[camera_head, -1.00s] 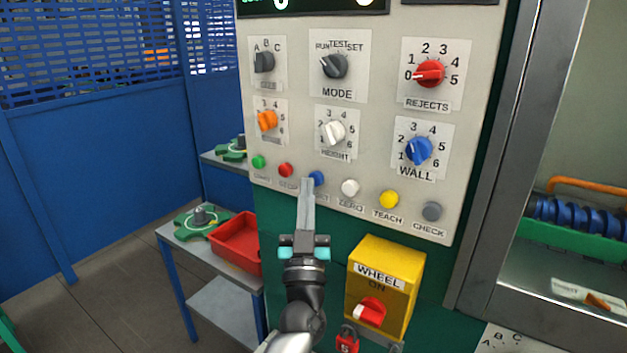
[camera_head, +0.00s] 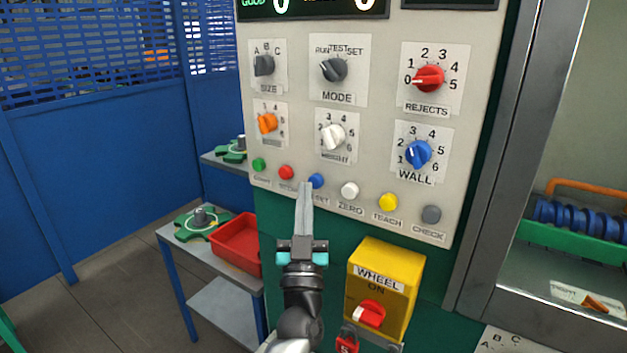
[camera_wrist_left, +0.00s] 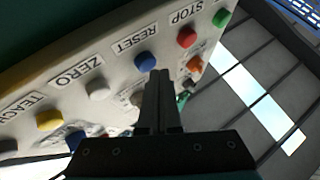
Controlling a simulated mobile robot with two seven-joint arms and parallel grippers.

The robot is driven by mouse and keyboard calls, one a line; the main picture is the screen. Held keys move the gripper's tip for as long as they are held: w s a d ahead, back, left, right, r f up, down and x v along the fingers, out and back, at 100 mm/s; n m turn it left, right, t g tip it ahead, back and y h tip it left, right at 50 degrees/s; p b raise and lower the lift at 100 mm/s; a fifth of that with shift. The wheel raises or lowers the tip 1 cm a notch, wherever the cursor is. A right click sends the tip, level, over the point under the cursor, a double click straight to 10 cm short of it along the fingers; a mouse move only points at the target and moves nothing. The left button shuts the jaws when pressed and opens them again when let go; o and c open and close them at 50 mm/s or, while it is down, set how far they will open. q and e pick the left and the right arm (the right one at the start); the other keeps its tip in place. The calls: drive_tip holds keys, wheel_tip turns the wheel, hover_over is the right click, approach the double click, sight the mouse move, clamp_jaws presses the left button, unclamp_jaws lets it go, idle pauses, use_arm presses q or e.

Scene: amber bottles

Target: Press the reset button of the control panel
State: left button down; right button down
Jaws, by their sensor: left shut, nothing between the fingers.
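The control panel (camera_head: 385,117) is a pale upright plate with dials and a bottom row of coloured buttons. The blue button (camera_head: 316,180) sits between the red and white ones. In the wrist view its label reads RESET, and the blue button (camera_wrist_left: 145,61) shows just beyond my fingertips. My left gripper (camera_head: 305,188) is shut and empty, its fingers pointing up at the panel just left of and below the blue button. It also shows in the wrist view (camera_wrist_left: 160,76). The fingers cover part of the label in the head view. I cannot tell whether the tips touch the panel.
The red stop button (camera_head: 286,172) and white ZERO button (camera_head: 349,189) flank the blue one closely. A yellow WHEEL switch box (camera_head: 386,290) juts out below right. A side table with a red tray (camera_head: 238,246) stands at the left.

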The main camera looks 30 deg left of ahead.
use_arm(q)
drive_tip(key=shift+s, duration=0.3)
drive_tip(key=s+p, duration=0.2)
drive_tip(key=s, duration=0.3)
drive_tip(key=shift+a, duration=0.2)
idle(0.9)
